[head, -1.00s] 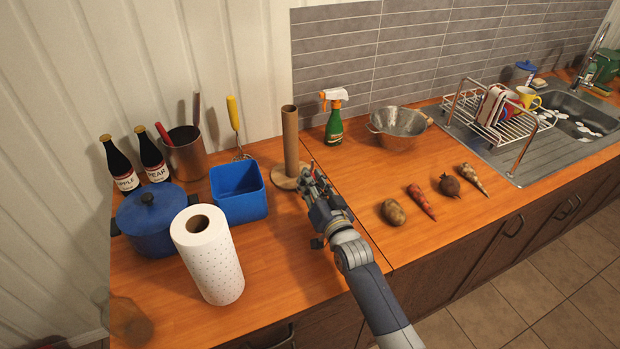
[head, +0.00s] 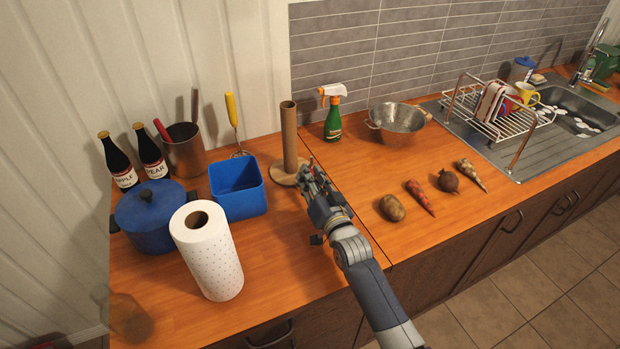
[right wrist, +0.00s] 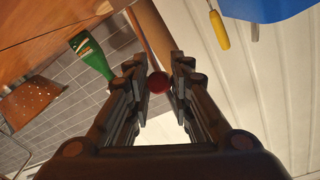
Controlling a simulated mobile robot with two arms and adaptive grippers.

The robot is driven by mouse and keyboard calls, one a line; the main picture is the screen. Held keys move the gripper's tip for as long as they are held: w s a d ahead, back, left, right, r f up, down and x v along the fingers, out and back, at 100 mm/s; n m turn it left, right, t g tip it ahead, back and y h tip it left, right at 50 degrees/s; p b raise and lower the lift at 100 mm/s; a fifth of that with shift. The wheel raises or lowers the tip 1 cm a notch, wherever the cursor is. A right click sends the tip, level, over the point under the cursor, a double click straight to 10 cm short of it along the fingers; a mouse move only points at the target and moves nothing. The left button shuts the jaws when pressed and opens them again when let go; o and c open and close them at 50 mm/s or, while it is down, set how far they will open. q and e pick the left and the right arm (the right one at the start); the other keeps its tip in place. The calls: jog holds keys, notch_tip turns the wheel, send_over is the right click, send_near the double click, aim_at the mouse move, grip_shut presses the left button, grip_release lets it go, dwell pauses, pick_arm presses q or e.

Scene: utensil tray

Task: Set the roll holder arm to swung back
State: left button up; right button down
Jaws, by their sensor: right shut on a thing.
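The roll holder is a brown upright post (head: 289,140) on a round base, standing at the back of the counter in the head view. My right gripper (head: 312,176) is just right of the post, low over the counter. In the right wrist view its fingers (right wrist: 158,88) are closed around a small dark red knob (right wrist: 158,83). A thin rod runs from the knob alongside the brown post (right wrist: 152,30), seemingly the roll holder arm. My left gripper is in neither view.
A blue bin (head: 238,189), a paper towel roll (head: 210,255) and a blue pot (head: 150,218) stand to the left. A green spray bottle (head: 333,122) and a colander (head: 398,120) are behind right. Several vegetables lie right of my arm.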

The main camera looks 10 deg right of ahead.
jog(key=shift+d+f, duration=0.25)
jog(key=shift+f, duration=0.35)
jog(key=c, duration=1.4)
grip_release()
jog(key=shift+c, duration=0.2)
jog(key=shift+w+d+r, duration=0.1)
jog(key=shift+w+r, duration=0.05)
jog(key=shift+w, duration=0.05)
jog(key=shift+s+r, duration=0.1)
jog(key=shift+s, duration=0.25)
jog(key=v, duration=1.1)
jog(key=shift+s+d, duration=0.15)
jog(key=shift+s, duration=0.05)
